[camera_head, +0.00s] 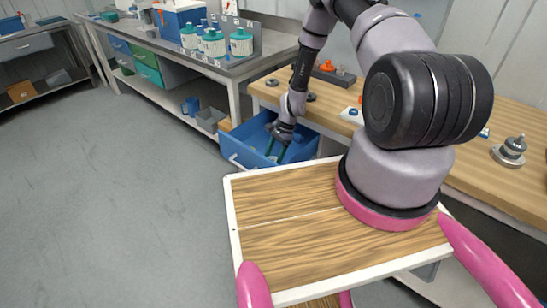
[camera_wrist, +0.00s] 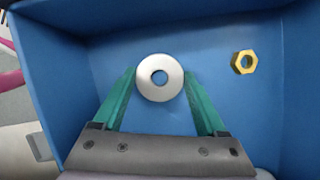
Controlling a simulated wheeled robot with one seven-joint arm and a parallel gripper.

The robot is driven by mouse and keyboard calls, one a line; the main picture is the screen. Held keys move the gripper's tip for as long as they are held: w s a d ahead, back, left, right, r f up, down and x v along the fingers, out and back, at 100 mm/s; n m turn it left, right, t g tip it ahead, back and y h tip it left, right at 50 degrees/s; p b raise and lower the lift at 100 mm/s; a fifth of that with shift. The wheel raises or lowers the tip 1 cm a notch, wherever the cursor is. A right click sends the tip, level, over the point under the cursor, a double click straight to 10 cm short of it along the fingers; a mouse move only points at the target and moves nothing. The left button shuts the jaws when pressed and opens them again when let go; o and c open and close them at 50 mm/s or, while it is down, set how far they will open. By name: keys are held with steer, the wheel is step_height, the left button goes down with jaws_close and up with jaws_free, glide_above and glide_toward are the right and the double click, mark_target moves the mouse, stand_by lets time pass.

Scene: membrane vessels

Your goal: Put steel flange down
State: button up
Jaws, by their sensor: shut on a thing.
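The steel flange (camera_wrist: 173,88) is a round silver disc with a hole in its middle. My gripper (camera_wrist: 161,76) has its two green fingers on either side of it and is shut on it. The flange is inside the open blue drawer (camera_wrist: 120,28), over its floor; I cannot tell whether it touches the floor. In the head view my gripper (camera_head: 277,150) reaches down into the blue drawer (camera_head: 240,150), and the flange cannot be made out there.
A brass hex nut (camera_wrist: 244,62) lies in the drawer, right of the flange. The wooden workbench (camera_head: 480,125) stands above the drawer, with a stepped steel part (camera_head: 512,149) on it. Another bench (camera_head: 155,45) with several bottles stands at the back. The floor at left is clear.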

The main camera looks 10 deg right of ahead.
steer(key=o, duration=1.6)
steer(key=shift+f, duration=0.1)
